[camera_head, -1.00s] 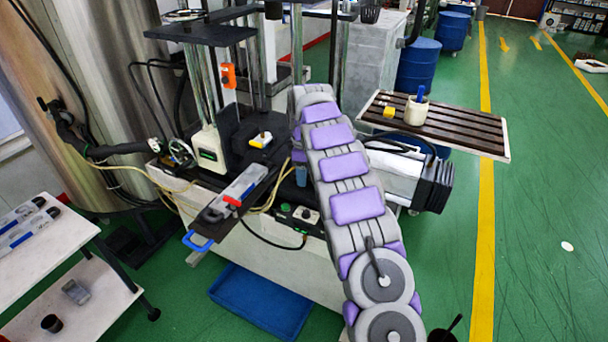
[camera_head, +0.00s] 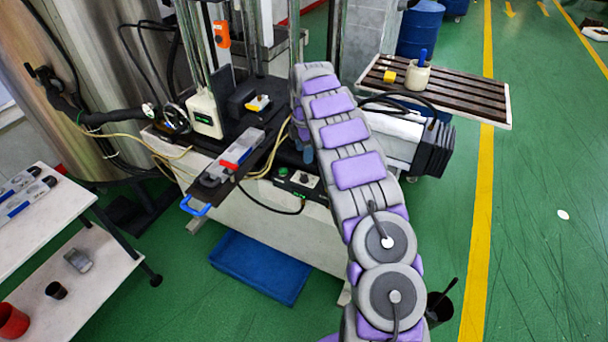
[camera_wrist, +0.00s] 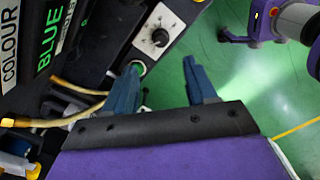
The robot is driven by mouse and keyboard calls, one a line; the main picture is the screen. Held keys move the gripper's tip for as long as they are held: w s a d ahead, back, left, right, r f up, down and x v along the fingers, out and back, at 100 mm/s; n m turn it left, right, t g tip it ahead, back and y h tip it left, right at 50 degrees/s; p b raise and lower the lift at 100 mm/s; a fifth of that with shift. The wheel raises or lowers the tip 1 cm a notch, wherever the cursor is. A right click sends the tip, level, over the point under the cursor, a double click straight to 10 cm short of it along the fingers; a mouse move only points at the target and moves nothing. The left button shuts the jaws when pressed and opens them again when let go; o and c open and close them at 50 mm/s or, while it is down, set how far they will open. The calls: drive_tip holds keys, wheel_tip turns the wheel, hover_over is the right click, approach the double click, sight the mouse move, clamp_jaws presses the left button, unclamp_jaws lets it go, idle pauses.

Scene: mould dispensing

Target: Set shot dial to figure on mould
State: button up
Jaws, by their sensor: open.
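The shot dial (camera_wrist: 160,37) is a dark round knob on a pale plate, beyond my gripper's fingertips in the wrist view. In the head view its plate (camera_head: 304,180) shows on the front of the machine. My gripper (camera_wrist: 162,68) is open and empty, its two blue-grey fingers pointing towards the dial's panel without holding the knob. In the head view my arm mostly hides it. A grey block with a red part (camera_head: 236,155), perhaps the mould, lies on a dark slide with a blue handle. I cannot read a figure on it.
A green button (camera_wrist: 141,67) sits beside the dial, close to the left finger. A sign reading COLOUR BLUE (camera_wrist: 50,35) and a yellow hose (camera_wrist: 75,118) are at left. A blue tray (camera_head: 260,268) lies on the floor. A slatted table (camera_head: 450,94) stands at right.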

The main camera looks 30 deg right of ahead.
sight(304, 175)
wheel_tip(304, 175, down, 11)
drive_tip(key=shift+r+b, duration=0.2)
drive_tip(key=shift+b, duration=0.7)
drive_tip(key=c, duration=1)
drive_tip(key=shift+c, duration=0.2)
